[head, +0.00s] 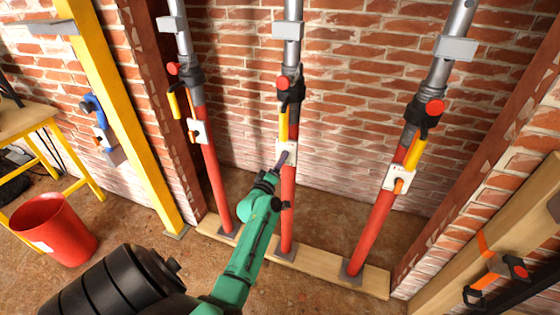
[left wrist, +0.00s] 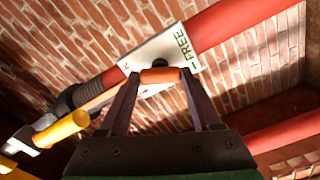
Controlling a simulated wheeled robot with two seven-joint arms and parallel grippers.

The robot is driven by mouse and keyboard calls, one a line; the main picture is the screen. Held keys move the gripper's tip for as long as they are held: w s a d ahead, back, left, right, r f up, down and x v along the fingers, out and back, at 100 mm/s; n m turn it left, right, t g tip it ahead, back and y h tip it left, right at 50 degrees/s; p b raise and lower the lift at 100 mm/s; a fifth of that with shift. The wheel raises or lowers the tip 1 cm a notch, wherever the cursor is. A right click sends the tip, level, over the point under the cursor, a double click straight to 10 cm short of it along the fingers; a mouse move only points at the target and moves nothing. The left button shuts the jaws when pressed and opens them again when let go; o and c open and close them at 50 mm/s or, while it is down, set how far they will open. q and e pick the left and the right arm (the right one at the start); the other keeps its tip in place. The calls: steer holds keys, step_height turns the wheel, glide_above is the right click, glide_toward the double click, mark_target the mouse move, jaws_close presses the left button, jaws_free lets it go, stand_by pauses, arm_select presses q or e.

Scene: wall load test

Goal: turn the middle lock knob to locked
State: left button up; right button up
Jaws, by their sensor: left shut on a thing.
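The middle prop (head: 288,205) is a red post with a grey upper tube, standing upright against the brick wall. Its white lock plate (head: 293,148) sits partway up, partly hidden by my left gripper (head: 282,160). In the left wrist view the plate (left wrist: 177,52) bears green "FREE" lettering at its right end and a bit of red marking at its left. The orange lock knob (left wrist: 160,76) lies between the two dark fingers of my left gripper (left wrist: 160,80), which is shut on it. The knob's bar lies roughly across that picture. My right gripper is not in view.
Similar props stand left (head: 213,170) and right (head: 375,230), with white plates, orange knobs and yellow handles. A wooden sill (head: 320,268) carries the feet. A yellow post (head: 115,110), red bucket (head: 55,228) and yellow-legged table (head: 25,120) stand left.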

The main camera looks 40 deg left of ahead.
arm_select(q)
steer(key=n, duration=0.5)
steer(key=shift+p, duration=0.4)
steer(key=o, duration=1.4)
steer(key=v, duration=1.4)
steer(key=shift+s+d+b, duration=0.1)
steer(key=shift+s+b, duration=0.2)
steer(key=shift+f, duration=0.1)
